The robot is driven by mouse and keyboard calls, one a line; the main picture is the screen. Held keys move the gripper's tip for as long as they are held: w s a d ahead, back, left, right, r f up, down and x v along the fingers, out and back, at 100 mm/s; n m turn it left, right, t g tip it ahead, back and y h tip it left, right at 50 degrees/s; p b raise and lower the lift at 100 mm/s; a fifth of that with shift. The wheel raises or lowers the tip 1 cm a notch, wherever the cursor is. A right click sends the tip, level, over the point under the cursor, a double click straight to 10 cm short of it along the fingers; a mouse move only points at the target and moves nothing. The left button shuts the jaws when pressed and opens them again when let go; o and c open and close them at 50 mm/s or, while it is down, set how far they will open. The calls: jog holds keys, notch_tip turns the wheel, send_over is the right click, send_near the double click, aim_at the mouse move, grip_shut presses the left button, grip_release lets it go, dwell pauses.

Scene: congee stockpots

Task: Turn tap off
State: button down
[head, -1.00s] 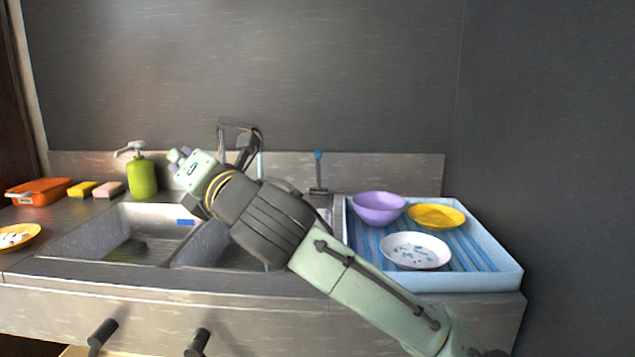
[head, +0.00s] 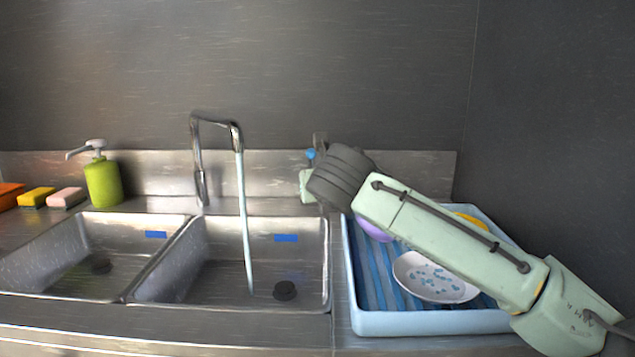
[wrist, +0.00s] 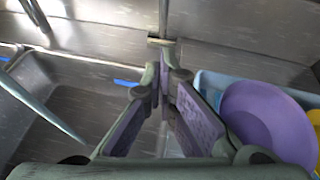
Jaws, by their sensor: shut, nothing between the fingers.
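The chrome tap (head: 199,160) stands behind the sink, and a stream of water (head: 245,215) runs from its spout into the right basin. The stream also shows in the wrist view (wrist: 45,108). To the right of the tap is a thin upright stem with a blue top (head: 311,154); a grey post (wrist: 164,18) rises from a small base ahead of my fingers in the wrist view. My gripper (wrist: 163,80) is shut and empty, its fingertips just short of that base. In the head view my wrist largely hides the gripper, and contact cannot be told.
A light blue tray (head: 430,322) right of the sink holds a purple bowl (wrist: 262,125), a white patterned plate (head: 430,280) and a yellow dish (head: 470,219). A green soap bottle (head: 103,182) and sponges (head: 67,197) stand left. The wall is close behind.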

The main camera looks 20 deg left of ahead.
jog(key=w+a+p, duration=0.1)
jog(key=w+a, duration=0.1)
jog(key=w, duration=0.2)
jog(key=w+a+f+p, duration=0.1)
jog(key=w+a, duration=0.1)
jog(key=w, duration=0.3)
jog(key=shift+a, duration=0.25)
